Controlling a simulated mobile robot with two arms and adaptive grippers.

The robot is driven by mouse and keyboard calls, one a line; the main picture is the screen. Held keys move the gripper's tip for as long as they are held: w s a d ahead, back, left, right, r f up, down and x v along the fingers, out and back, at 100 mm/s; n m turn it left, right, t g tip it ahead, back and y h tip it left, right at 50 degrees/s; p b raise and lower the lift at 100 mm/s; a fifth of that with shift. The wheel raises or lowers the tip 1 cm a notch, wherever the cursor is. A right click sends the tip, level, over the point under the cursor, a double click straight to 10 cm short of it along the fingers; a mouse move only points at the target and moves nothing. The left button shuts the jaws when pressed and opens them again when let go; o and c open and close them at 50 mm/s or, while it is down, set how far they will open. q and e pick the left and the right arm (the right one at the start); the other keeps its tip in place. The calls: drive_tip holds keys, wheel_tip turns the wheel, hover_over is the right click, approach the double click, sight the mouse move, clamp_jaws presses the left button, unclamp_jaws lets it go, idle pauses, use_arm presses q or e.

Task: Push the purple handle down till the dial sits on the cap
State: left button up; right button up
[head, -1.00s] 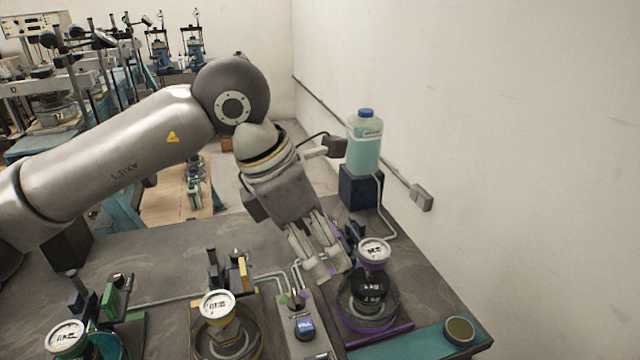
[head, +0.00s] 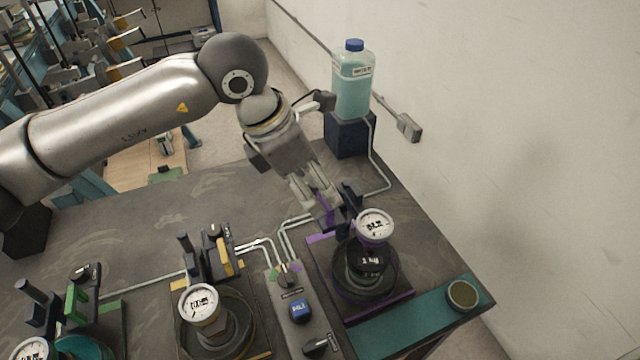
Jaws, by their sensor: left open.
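The purple handle (head: 325,208) is at the back left of the purple-trimmed station and partly hidden by my left gripper (head: 324,207). The left gripper is open, with its fingertips at the handle; I cannot tell whether they touch it. The white round dial (head: 374,224) with a purple collar is raised at the back of the station's dark pot. A black 1 kg weight (head: 367,262) sits on the pot, just in front of and below the dial. I cannot clearly make out the cap under them. My right gripper is not in view.
A yellow-trimmed station with its own dial (head: 198,303) and a green one stand to the left. A liquid bottle (head: 353,80) stands behind. A teal strip (head: 405,325) carries a round tin (head: 462,295).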

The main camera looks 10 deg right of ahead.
sight(324, 200)
use_arm(q)
drive_tip(key=x, duration=0.3)
drive_tip(key=shift+p, duration=0.35)
drive_tip(key=shift+f, duration=0.25)
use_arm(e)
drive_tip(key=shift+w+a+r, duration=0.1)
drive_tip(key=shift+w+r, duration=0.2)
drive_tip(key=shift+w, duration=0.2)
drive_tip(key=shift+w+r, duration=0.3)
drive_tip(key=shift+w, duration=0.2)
